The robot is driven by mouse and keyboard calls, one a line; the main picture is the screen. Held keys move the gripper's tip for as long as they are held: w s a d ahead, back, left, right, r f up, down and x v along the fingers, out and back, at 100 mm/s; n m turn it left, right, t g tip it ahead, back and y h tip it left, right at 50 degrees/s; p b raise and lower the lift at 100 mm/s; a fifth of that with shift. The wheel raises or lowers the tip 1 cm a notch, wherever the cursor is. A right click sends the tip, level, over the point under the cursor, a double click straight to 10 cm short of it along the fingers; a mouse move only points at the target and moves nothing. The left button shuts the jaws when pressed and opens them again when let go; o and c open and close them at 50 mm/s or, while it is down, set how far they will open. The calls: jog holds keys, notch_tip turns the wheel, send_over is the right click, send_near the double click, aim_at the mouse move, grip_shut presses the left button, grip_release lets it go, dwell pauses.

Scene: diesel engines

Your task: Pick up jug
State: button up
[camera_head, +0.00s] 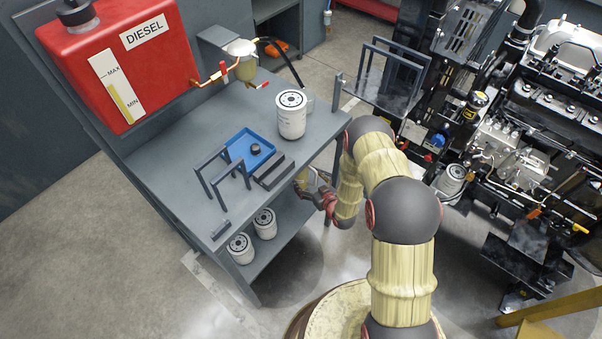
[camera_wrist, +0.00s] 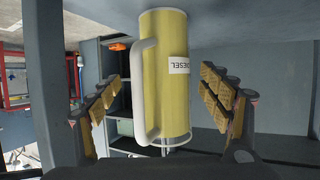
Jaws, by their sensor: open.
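The jug (camera_wrist: 165,75) is a yellow cylinder with a white handle on its left side and a white DIESEL label. It fills the middle of the wrist view, standing out between my open gripper's (camera_wrist: 165,98) two fingers. Clear gaps show on both sides, so the fingers do not visibly touch it. In the head view my gripper (camera_head: 314,190) is low at the right edge of the workbench, partly under its top. A small yellowish part of the jug (camera_head: 302,177) shows beside it there; the rest is hidden by the bench top and gripper.
The grey workbench (camera_head: 180,185) carries a white filter (camera_head: 291,115), a blue tray (camera_head: 250,147) and metal brackets. Two filters stand on its lower shelf (camera_head: 285,240). A red diesel tank (camera_head: 150,75) is at the back left. An engine (camera_head: 520,140) stands at the right.

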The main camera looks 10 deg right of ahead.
aim_at(304, 177)
jog(key=b+x, duration=0.2)
jog(key=x, duration=0.3)
jog(key=shift+w+a+b, duration=0.15)
jog(key=shift+a+b, duration=0.25)
jog(key=shift+a, duration=0.05)
jog(key=shift+r, duration=0.1)
jog(key=shift+c, duration=0.3)
jog(key=shift+c, duration=1.2)
jog(key=c, duration=1.7)
jog(key=shift+w+r, duration=0.1)
grip_shut()
